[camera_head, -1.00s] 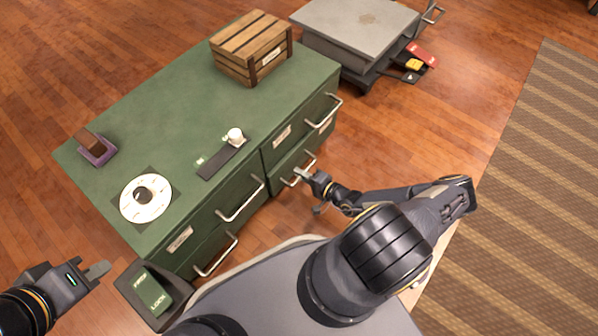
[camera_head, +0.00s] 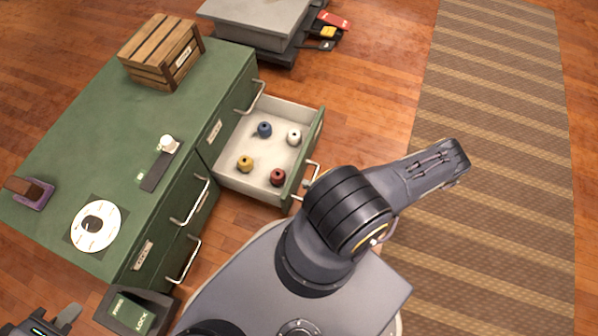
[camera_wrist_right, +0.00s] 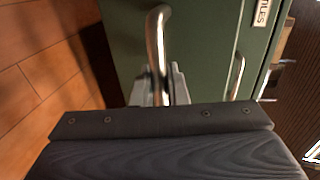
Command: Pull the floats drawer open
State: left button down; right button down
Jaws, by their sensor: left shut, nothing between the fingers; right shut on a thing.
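The floats drawer (camera_head: 288,107) is pulled out of the green cabinet (camera_head: 120,110). Its pale inside shows a blue, a white, a yellow and a red float (camera_head: 278,177). My right gripper (camera_wrist_right: 163,88) is shut on the drawer's metal handle (camera_wrist_right: 156,45), which stands between its fingers in the right wrist view. In the head view my right arm hides most of that gripper. My left gripper (camera_head: 66,318) is shut and empty at the lower left, apart from the cabinet.
A wooden crate (camera_head: 160,50), a white disc (camera_head: 96,226) and a purple block holder (camera_head: 34,195) sit on the cabinet top. A grey platform (camera_head: 255,25) stands behind. Wooden floor and a striped rug (camera_head: 500,130) lie open on the right.

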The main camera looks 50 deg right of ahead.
pick_arm(q)
jog(key=shift+s+d+f, duration=0.1)
jog(key=shift+s+d, duration=0.1)
jog(key=shift+s, duration=0.25)
pick_arm(e)
jog(key=shift+f+v, duration=0.2)
jog(key=shift+v, duration=0.7)
jog(key=shift+f+v, duration=0.2)
jog(key=shift+v, duration=0.65)
jog(key=shift+s+d, duration=0.1)
jog(key=c, duration=1.5)
grip_release()
pick_arm(q)
jog(key=shift+r+p, duration=0.65)
jog(key=shift+r, duration=0.1)
pick_arm(e)
jog(key=v, duration=0.7)
jog(key=shift+s+d, duration=0.2)
jog(key=shift+s, duration=0.15)
